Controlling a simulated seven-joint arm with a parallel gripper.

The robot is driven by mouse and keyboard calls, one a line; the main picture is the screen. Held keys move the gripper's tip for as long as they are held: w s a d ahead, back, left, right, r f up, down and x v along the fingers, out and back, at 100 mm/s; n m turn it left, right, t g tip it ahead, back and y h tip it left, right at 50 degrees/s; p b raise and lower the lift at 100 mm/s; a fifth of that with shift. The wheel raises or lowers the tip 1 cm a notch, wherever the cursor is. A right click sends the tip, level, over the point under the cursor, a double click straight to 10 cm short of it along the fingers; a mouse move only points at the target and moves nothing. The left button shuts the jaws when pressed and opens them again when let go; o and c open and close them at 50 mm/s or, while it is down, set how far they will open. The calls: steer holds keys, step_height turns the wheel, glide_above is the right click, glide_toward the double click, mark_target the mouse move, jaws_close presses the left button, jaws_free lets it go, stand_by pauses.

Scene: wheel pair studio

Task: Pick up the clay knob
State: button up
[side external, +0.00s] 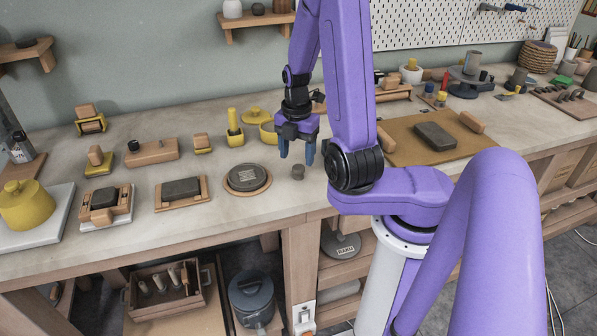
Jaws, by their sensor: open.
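I cannot tell the exact gap in depth.
Left of the disc lie a dark slab on a wooden board (181,190) and a wooden block with a dark top (105,201). Yellow pots (256,115) stand behind my gripper. A brown mat (392,153) with a dark slab lies right.

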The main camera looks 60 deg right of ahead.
mark_target(299, 167)
steer(key=shift+s+d+f, duration=0.15)
steer(key=shift+f, duration=2.45)
steer(key=c, duration=1.1)
